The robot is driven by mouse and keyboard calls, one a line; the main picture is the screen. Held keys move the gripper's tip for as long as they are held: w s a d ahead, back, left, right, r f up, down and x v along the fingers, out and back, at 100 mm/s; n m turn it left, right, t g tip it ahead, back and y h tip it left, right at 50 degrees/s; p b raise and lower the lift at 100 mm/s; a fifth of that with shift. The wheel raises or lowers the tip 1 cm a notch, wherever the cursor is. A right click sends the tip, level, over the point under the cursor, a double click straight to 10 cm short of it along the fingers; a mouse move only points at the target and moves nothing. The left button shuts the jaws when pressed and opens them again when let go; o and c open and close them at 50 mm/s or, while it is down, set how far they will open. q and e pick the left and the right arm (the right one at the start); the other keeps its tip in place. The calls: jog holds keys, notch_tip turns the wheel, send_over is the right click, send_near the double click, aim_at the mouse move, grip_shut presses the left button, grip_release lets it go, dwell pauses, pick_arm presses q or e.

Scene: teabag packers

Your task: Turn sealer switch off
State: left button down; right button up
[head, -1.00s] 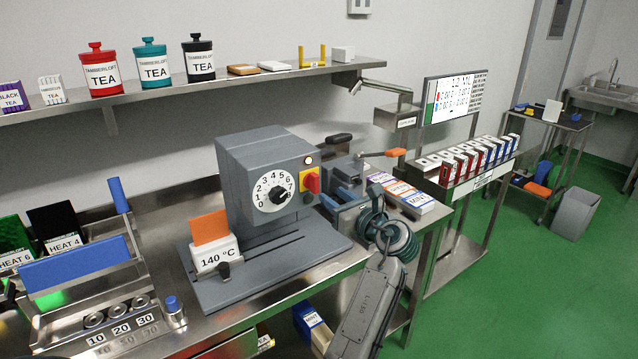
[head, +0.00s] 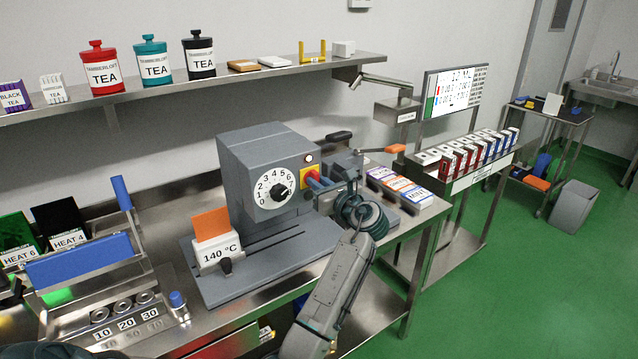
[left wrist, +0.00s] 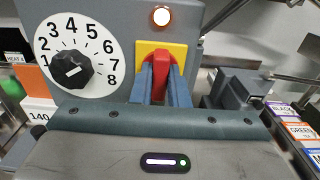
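The grey sealer (head: 248,165) stands on the bench, with a round white dial numbered 0 to 8 (head: 274,189). Its red switch (left wrist: 160,62) sits on a yellow plate (left wrist: 147,47), to the right of the dial. The lamp above the switch (left wrist: 162,16) is lit; it also shows in the head view (head: 308,158). My left gripper (left wrist: 162,80) has its blue-grey fingers on both sides of the red switch, with red filling the gap between them. In the head view the fingers largely hide the switch. My right gripper is not in view.
A tool with an orange-handled lever (head: 393,149) and labelled boxes (head: 398,186) lie right of the sealer. A blue-handled rack (head: 78,262) is at the left.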

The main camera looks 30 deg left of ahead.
pick_arm(q)
jog(key=shift+n, duration=0.3)
jog(key=shift+s+f+n+b, duration=0.1)
jog(key=shift+f+n+b, duration=0.05)
jog(key=shift+n+b, duration=3.5)
jog(key=shift+s+f+n+b, duration=0.1)
jog(key=shift+n+b, duration=2.1)
jog(key=shift+n, duration=2.85)
jog(key=c, duration=1.4)
grip_release()
